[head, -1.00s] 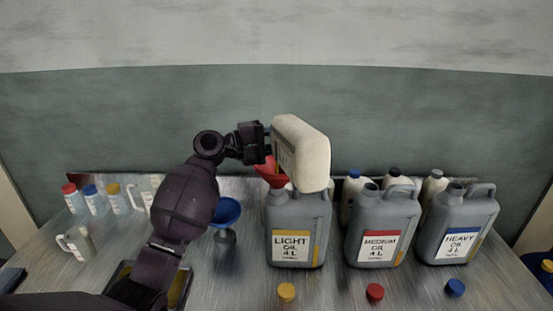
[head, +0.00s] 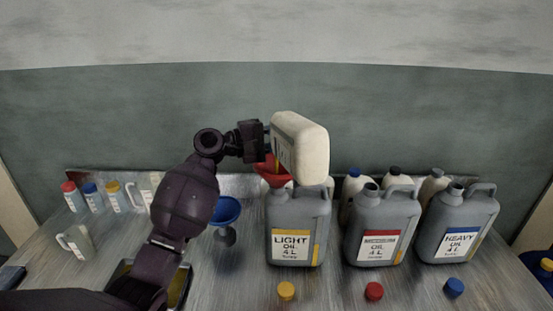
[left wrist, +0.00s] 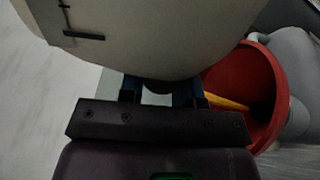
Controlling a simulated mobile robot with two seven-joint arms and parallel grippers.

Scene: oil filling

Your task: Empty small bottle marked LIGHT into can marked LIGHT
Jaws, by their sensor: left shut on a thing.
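A cream small bottle (head: 305,146) is held tipped over above the grey can marked LIGHT (head: 320,225). My left gripper (head: 262,141) is shut on the bottle, which also fills the top of the left wrist view (left wrist: 150,35). A red funnel (head: 272,172) sits at the can's mouth, below the bottle. In the left wrist view, a yellow-orange streak of oil (left wrist: 226,102) shows inside the red funnel (left wrist: 268,90). The bottle's mouth is hidden, and its marking is not readable. My right gripper is not in view.
Grey cans marked MEDIUM (head: 400,225) and HEAVY (head: 478,215) stand to the right, with cream bottles behind. Yellow (head: 286,291), red (head: 374,291) and blue (head: 454,287) caps lie in front. A blue funnel (head: 226,210) and a mug (head: 77,243) are on the left.

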